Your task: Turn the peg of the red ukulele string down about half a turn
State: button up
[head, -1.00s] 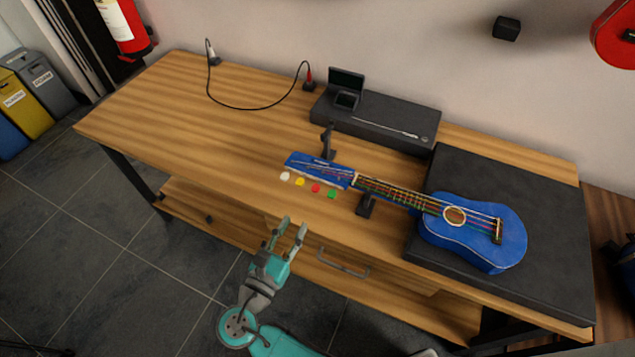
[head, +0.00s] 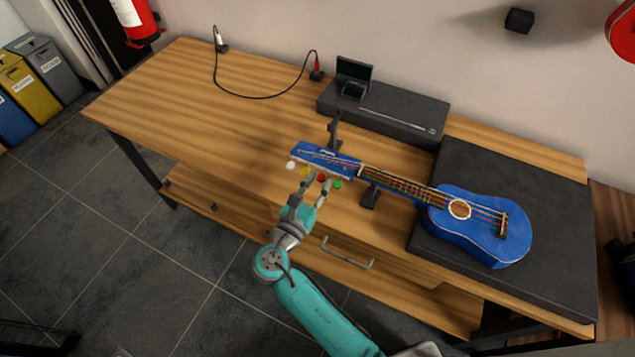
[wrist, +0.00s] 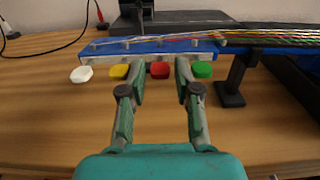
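The blue ukulele (head: 470,238) lies on a black mat, its neck reaching left on a stand. Its headstock (head: 330,160) carries a row of coloured peg buttons on the near side: white (wrist: 82,74), yellow (wrist: 119,72), red (wrist: 160,70) and green (wrist: 202,69). The red peg also shows in the head view (head: 321,178). My gripper (head: 314,181) is at the headstock's near side. In the wrist view my gripper (wrist: 160,72) is open, its fingers left and right of the red peg, with a gap to each side. Whether the tips reach past the peg is unclear.
The yellow and green pegs sit close outside my fingers. A black neck support (head: 370,196) stands right of the pegs. A black case with a small screen (head: 385,112) and a cable (head: 250,97) lie behind.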

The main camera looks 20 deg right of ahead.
jog(key=shift+c, duration=0.2)
grip_shut()
jog(key=shift+m, duration=0.4)
